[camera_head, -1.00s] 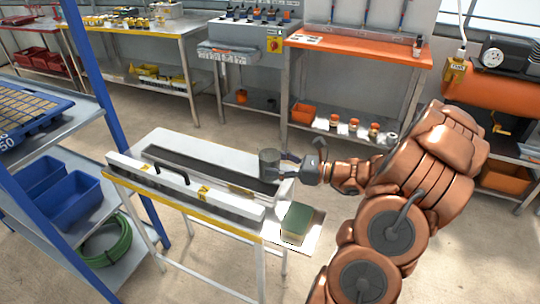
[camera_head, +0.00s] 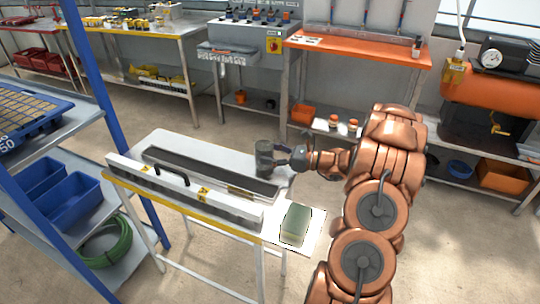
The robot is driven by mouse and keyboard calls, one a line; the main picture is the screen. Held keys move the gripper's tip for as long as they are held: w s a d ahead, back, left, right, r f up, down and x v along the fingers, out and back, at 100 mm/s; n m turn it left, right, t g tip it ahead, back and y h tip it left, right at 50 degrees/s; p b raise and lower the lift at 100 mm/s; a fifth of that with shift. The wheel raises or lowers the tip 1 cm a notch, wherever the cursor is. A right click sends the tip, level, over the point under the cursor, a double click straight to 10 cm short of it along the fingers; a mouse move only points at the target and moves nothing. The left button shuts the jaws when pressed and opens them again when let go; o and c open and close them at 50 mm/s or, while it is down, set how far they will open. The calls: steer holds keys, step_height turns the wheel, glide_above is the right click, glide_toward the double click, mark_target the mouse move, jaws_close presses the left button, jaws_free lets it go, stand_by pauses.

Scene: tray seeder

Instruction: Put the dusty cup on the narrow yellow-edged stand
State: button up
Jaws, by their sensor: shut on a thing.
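The dusty cup (camera_head: 264,158) is a dark grey cylinder near the far right corner of the narrow yellow-edged stand (camera_head: 243,233). My gripper (camera_head: 274,161) reaches in from the right and is shut on the cup. The cup looks slightly tilted. I cannot tell whether its base touches the stand's light top. The fingers are small and partly merge with the cup.
A long white bar with a black handle (camera_head: 182,188) and a dark channel (camera_head: 210,172) fill much of the stand's top. A blue-posted shelf (camera_head: 85,75) stands on the left. An orange-topped bench (camera_head: 360,48) stands behind.

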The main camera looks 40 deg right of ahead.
steer(key=shift+f, duration=0.3)
steer(key=shift+f, duration=0.1)
steer(key=o, duration=1.3)
steer(key=shift+c, duration=0.2)
